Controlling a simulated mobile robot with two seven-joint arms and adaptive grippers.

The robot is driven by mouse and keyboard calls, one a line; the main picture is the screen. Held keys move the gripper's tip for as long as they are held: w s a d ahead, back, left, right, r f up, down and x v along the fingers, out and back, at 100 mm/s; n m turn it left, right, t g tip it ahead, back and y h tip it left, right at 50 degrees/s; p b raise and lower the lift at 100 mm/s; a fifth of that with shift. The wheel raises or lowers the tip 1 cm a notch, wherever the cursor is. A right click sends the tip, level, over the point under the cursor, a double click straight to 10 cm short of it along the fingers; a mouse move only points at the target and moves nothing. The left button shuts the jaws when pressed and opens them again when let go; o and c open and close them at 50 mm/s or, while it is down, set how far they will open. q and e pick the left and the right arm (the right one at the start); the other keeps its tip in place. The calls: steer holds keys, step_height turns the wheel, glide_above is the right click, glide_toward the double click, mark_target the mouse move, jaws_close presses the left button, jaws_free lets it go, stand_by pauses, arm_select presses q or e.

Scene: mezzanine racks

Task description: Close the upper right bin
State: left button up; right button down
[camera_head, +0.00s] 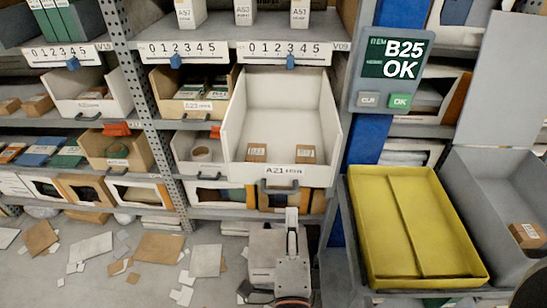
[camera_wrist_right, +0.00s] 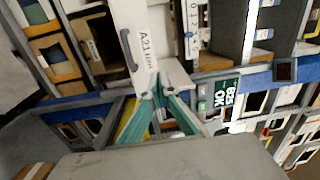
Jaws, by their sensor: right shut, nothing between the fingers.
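The upper right bin, a white bin (camera_head: 282,98) labelled A21, is pulled out from the rack toward me. Two small brown boxes (camera_head: 257,152) lie inside near its front. Its front wall has a label and a dark handle. The bin's white front also shows in the right wrist view (camera_wrist_right: 136,36). My right gripper (camera_head: 291,214) is just below the bin's front in the head view, with its fingers together and empty. In the right wrist view its green fingertips (camera_wrist_right: 158,84) meet close to the bin's front; I cannot tell whether they touch. My left gripper is not in view.
Other bins, such as a white one (camera_head: 93,104) at left, sit on the racks. A display panel (camera_head: 392,70) reading B25 OK stands to the right. A yellow tray (camera_head: 364,215) and a grey box (camera_head: 463,200) are at right. Cardboard pieces (camera_head: 158,248) litter the floor.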

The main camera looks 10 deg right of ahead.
steer(key=w, duration=0.1)
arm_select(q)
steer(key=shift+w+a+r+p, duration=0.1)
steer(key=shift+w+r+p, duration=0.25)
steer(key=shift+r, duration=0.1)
arm_select(e)
glide_toward(290, 166)
steer(key=shift+m, duration=0.3)
steer(key=x, duration=0.7)
steer(key=shift+r, duration=0.1)
